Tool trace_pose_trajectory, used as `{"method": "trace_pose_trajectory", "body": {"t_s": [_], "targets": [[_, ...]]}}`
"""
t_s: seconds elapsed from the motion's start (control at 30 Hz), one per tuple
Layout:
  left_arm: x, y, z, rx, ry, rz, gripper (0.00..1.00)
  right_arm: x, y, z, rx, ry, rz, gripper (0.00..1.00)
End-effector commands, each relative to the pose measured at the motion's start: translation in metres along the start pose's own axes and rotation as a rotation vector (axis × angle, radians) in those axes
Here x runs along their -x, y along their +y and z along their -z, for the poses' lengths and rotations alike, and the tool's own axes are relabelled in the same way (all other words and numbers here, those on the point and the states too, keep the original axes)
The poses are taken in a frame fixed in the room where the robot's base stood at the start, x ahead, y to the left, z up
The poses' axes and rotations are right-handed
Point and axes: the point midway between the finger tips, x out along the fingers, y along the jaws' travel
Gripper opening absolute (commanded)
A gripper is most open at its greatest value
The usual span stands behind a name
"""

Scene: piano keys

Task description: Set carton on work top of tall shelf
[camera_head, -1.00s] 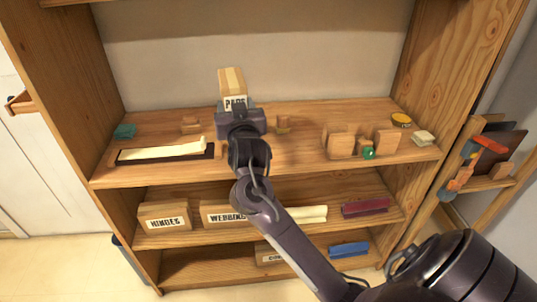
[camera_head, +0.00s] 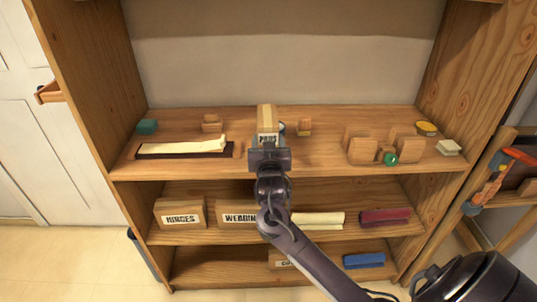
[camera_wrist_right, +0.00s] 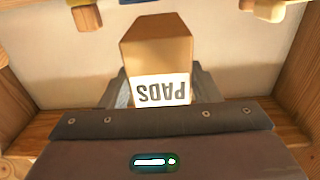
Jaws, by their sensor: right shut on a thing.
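The carton (camera_head: 267,116) is a tan box with a lighter stripe on top and a white label reading PADS. My right gripper (camera_head: 269,150) is shut on it from the front. The carton is over the middle of the work top (camera_head: 330,170) of the tall shelf; whether it touches the surface cannot be told, as the gripper hides its lower part. In the right wrist view the carton (camera_wrist_right: 160,55) sits between the fingers, its label upside down. My left gripper is not in view.
On the work top, a dark tray with a cream strip (camera_head: 185,148) lies left of the carton. Wooden blocks (camera_head: 361,146), a green round thing (camera_head: 390,159) and a yellow-topped tin (camera_head: 427,128) stand right. Side panels bound the shelf.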

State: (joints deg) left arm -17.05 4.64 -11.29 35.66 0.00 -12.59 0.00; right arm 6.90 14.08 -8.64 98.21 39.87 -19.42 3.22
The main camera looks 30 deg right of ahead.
Motion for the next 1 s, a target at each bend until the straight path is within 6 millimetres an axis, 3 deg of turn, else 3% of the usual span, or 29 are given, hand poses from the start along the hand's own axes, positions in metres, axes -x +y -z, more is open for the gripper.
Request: {"method": "trace_pose_trajectory", "body": {"t_s": [0.33, 0.73, 0.77, 0.9, 1.0], "targets": [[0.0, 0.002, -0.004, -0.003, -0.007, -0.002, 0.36, 0.0, 0.0, -0.041, -0.001, 0.002, -0.001, 0.27], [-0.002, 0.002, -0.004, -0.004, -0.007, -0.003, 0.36, 0.0, 0.0, -0.048, -0.002, 0.003, 0.0, 0.27], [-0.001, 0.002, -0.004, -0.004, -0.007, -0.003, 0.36, 0.0, 0.0, -0.048, -0.001, 0.0, 0.0, 0.6], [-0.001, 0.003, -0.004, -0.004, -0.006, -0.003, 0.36, 0.0, 0.0, -0.047, -0.001, 0.0, 0.0, 0.78], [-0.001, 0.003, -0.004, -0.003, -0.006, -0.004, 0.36, 0.0, 0.0, -0.047, -0.001, 0.0, 0.0, 0.78]]}}
